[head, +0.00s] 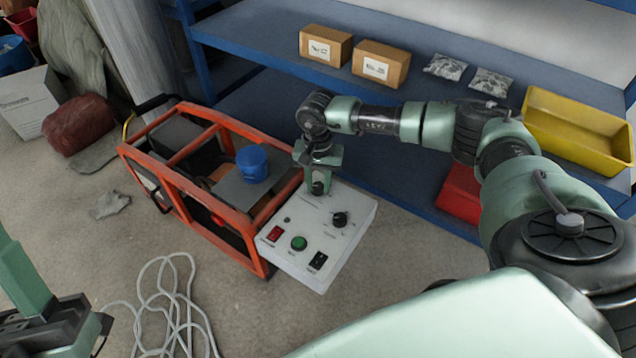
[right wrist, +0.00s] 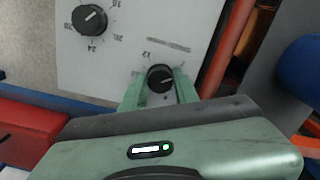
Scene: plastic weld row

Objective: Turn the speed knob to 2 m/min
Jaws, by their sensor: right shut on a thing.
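A white control panel (head: 345,240) sits on the end of an orange-framed machine. My right gripper (head: 317,186) points down at the panel's far side and is shut on a round black knob, the far knob (right wrist: 160,77). The green fingers are on both sides of it in the right wrist view. Its pale pointer mark shows, but its label is too small to read. A second black knob, the near knob (head: 340,219), is free; in the right wrist view (right wrist: 90,19) it has a numbered scale. My left gripper (head: 50,322) is partly in view at lower left; its jaws are unclear.
The panel also has a red switch (head: 274,234), a green button (head: 299,243) and a black switch (head: 318,261). A blue cup (head: 252,163) stands on the machine behind. A blue shelf (head: 270,50) runs along the back. A white cable (head: 165,300) lies on the floor.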

